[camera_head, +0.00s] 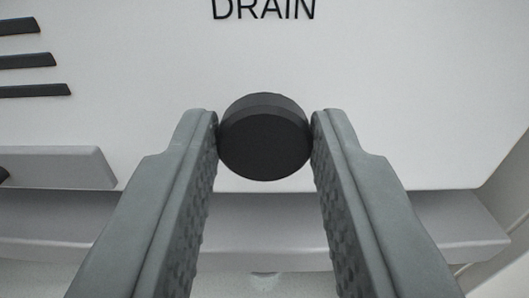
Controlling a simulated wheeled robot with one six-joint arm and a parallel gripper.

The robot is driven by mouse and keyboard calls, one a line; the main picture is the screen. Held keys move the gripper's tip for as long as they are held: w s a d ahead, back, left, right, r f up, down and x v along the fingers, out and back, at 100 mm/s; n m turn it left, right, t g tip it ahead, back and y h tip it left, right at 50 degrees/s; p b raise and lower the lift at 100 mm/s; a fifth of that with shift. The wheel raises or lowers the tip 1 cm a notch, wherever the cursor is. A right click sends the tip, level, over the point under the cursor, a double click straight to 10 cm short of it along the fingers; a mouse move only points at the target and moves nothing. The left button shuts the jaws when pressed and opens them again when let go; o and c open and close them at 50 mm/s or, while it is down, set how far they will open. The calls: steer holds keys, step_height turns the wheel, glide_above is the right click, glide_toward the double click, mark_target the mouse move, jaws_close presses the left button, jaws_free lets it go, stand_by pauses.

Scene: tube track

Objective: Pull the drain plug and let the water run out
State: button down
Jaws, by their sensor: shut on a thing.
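The drain plug (265,145) is a round black knob in the middle of the camera view, just below the printed word DRAIN (264,10) on a white panel. My gripper (265,135) has one grey finger on each side of the plug. Both fingertips touch its edges, and the gripper is shut on it. The plug hides whatever lies behind it, so I cannot tell whether it is still seated in the panel. No running water shows.
The white panel (420,100) fills most of the view. Dark slots (30,61) are at the upper left. A grey raised bar (60,167) sticks out at the left. A grey ledge (262,222) runs along below the panel.

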steer(key=shift+s, duration=1.15)
steer(key=c, duration=1.1)
jaws_free()
steer(key=shift+o, duration=0.2)
steer(key=s, duration=1.7)
steer(key=shift+s+d, duration=0.2)
steer(key=shift+d, duration=0.15)
steer(key=s+a+r+h, duration=0.1)
steer(key=s+a+r, duration=0.15)
steer(key=r, duration=0.65)
steer(key=s+a+r, duration=0.2)
steer(key=a+r, duration=0.1)
steer(key=r, duration=0.7)
steer(key=s+a+r+h, duration=0.1)
steer(key=s+a+r, duration=0.1)
steer(key=r, duration=0.7)
steer(key=s+a+r, duration=0.4)
steer(key=s+r, duration=0.4)
steer(key=s, duration=0.5)
steer(key=s+a+r+y, duration=0.1)
steer(key=s+a+r, duration=0.3)
steer(key=s+r, duration=0.5)
steer(key=s, duration=0.3)
steer(key=shift+s+a+g, duration=0.3)
steer(key=shift+s+a, duration=0.1)
